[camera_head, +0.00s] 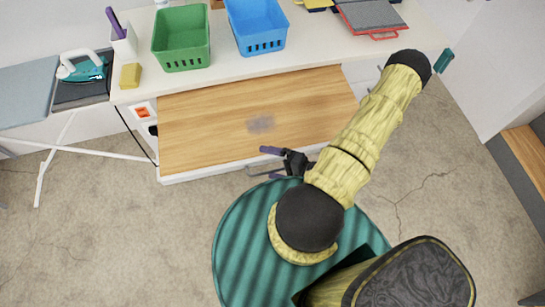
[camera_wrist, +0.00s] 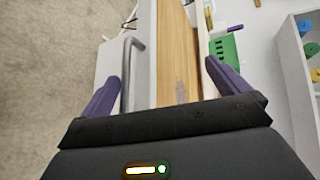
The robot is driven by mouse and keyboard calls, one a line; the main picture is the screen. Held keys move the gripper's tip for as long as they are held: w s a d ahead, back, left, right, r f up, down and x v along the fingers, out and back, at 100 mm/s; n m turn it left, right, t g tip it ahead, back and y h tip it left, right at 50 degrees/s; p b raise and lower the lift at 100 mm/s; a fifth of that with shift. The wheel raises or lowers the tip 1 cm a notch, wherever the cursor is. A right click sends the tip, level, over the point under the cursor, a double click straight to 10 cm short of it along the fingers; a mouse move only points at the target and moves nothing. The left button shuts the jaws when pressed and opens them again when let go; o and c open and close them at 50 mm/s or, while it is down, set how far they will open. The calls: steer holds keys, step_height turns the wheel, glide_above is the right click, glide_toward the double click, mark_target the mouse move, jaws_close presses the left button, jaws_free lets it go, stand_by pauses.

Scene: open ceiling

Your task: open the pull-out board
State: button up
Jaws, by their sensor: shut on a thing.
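The pull-out board (camera_head: 210,128) is a wood-topped panel with a white front, standing well out from under the white counter. A bent grey metal handle (camera_head: 255,171) is on its front; the handle also shows in the wrist view (camera_wrist: 128,75). My gripper (camera_head: 272,163) is at the board's front edge. Its purple fingers are wide apart, one over the wood top and one outside the handle, gripping the front between them. In the wrist view, the board (camera_wrist: 178,55) runs between the fingers of my gripper (camera_wrist: 165,80). My wrist hides the near part of the front.
The white counter (camera_head: 330,58) carries a green basket (camera_head: 182,40), a blue basket (camera_head: 257,28), a yellow sponge (camera_head: 130,76) and a red-and-grey tray (camera_head: 372,16). An ironing board (camera_head: 25,88) with an iron (camera_head: 85,68) stands left. Concrete floor lies open in front.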

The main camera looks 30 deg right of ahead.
steer(key=shift+a+r, duration=0.1)
steer(key=shift+r, duration=0.5)
steer(key=shift+s, duration=0.1)
steer(key=shift+c, duration=0.3)
steer(key=shift+s, duration=0.25)
steer(key=c, duration=1)
steer(key=shift+s+a+f+p+v, duration=0.15)
steer(key=shift+s+f+p+v, duration=0.5)
steer(key=shift+v, duration=2.6)
steer(key=shift+s+a+f+p+v, duration=0.15)
steer(key=shift+f+p+v, duration=0.85)
steer(key=shift+v, duration=2.2)
steer(key=shift+s+a+f+p+v, duration=0.3)
steer(key=shift+p+v, duration=0.9)
steer(key=shift+v, duration=2.05)
steer(key=shift+c, duration=0.2)
steer(key=shift+d, duration=0.15)
